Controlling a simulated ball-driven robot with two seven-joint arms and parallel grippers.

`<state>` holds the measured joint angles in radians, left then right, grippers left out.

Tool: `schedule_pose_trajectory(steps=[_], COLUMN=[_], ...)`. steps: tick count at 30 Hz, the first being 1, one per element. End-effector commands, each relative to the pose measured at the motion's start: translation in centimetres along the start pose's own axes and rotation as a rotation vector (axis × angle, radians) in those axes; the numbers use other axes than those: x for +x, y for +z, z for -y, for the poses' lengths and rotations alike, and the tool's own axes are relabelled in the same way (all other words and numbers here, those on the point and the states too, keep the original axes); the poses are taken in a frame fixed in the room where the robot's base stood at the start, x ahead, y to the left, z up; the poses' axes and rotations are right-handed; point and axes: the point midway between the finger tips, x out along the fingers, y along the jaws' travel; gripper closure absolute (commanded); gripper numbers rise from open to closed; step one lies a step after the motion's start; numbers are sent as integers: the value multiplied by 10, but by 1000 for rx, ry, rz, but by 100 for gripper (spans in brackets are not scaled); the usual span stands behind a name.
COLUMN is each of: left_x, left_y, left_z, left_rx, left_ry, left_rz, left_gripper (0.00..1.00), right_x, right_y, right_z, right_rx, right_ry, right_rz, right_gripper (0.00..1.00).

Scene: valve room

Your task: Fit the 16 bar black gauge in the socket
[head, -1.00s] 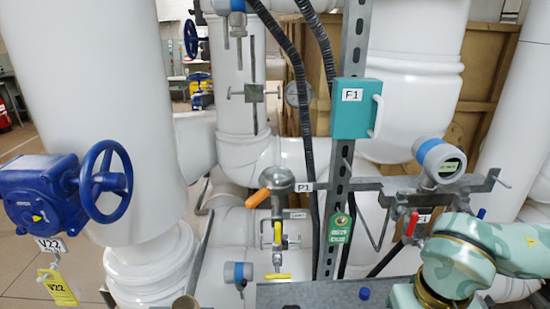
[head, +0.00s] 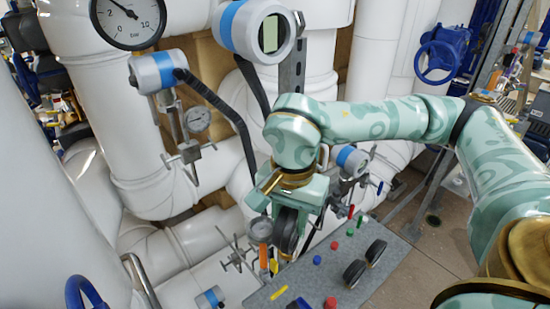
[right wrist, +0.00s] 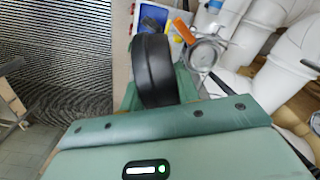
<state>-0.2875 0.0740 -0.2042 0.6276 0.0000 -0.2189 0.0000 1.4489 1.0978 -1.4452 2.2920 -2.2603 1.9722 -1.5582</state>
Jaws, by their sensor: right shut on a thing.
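My right gripper (head: 288,207) is shut on a black round gauge (head: 287,230), held on edge above the far side of the grey bench. In the right wrist view the black gauge (right wrist: 153,70) stands edge-on between the fingers; its face and marking are hidden. Just left of the gripper in the head view is a small round metal-rimmed fitting (head: 260,229) by an orange handle (head: 263,256); the fitting also shows in the right wrist view (right wrist: 203,52), apart from the held gauge. I cannot tell a socket opening. My left gripper is not in view.
The grey bench (head: 262,299) carries two more black gauges (head: 355,273) (head: 376,252) and several coloured caps. A large bar dial (head: 128,16), a transmitter (head: 157,72) and another transmitter (head: 256,28) stand behind. White pipes (head: 170,180) crowd the left and back.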

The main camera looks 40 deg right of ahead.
Motion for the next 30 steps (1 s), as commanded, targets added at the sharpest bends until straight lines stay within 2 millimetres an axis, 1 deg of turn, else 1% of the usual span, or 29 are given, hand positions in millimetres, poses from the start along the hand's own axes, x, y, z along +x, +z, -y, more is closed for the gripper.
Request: schedule_pose_trajectory(steps=[1,5,8,17,22,24,30], left_x=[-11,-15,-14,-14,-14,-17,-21], left_y=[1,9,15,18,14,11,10], left_z=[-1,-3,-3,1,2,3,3], left_rx=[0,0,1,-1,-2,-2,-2], left_ry=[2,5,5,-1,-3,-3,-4], left_rz=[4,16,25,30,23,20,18], left_gripper=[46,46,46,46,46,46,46], right_x=[-12,-15,-14,-13,-13,-13,-9], right_y=[-1,-3,-6,-20,-28,-32,-39], right_z=[-2,-2,3,34,52,58,72], right_rx=[28,68,73,70,69,68,69], right_ry=[2,6,6,5,5,5,5], right_rz=[1,1,1,2,2,2,1], right_gripper=[85,85,85,85,85,85,85])
